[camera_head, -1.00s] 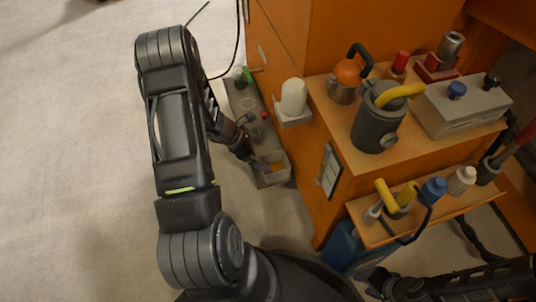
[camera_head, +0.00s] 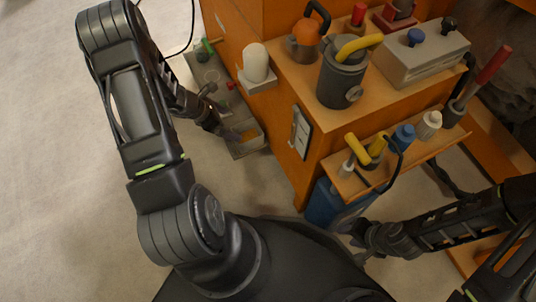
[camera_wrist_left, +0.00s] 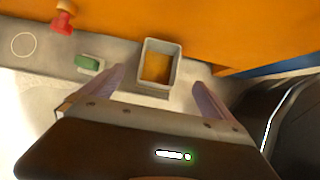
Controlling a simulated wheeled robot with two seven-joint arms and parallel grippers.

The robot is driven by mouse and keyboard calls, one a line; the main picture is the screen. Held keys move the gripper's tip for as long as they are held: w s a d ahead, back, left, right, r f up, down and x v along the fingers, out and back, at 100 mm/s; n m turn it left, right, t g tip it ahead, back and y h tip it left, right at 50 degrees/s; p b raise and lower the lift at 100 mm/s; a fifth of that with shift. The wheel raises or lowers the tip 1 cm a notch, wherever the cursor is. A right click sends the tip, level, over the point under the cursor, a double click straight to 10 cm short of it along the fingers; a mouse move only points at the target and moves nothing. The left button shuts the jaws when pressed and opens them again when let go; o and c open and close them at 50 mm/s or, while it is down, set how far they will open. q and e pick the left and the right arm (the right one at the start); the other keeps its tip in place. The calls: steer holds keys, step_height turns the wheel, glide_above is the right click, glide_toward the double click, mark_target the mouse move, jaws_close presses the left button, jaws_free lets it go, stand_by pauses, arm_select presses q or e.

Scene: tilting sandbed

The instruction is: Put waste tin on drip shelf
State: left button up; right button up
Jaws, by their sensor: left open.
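An open rectangular grey tin (camera_head: 248,138), which looks like the waste tin, is at the near end of a low grey ledge (camera_head: 205,68) beside the orange cabinet. Its inside looks orange-yellow. My left gripper (camera_head: 226,130) is right at the tin, partly hidden by its own arm in the head view. In the left wrist view its two fingers (camera_wrist_left: 158,90) are spread, with the tin (camera_wrist_left: 146,68) just ahead between them; contact is not clear. I cannot tell for sure which ledge is the drip shelf. My right gripper (camera_head: 362,238) is near the blue container, its jaws unclear.
The ledge also carries a green item (camera_wrist_left: 88,63) and a red knob (camera_wrist_left: 63,22). A white cylinder (camera_head: 256,62) stands on a small bracket above. A wooden shelf (camera_head: 352,187) holds several bottles. A blue container (camera_head: 322,203) stands below it. The floor at left is clear.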

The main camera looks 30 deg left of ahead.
arm_select(q)
steer(key=s+d+f+m+g, duration=0.1)
steer(key=s+d+m, duration=0.3)
steer(key=d+m, duration=0.5)
steer(key=s+d+f+m+g, duration=0.1)
steer(key=s+d+m, duration=0.4)
steer(key=d+m, duration=0.4)
steer(key=s+d+f+m+g, duration=0.1)
steer(key=s+d+m+g, duration=0.1)
steer(key=s+d+m, duration=0.3)
steer(key=d+m, duration=0.4)
steer(key=d, duration=0.4)
steer(key=shift+d+f, duration=0.4)
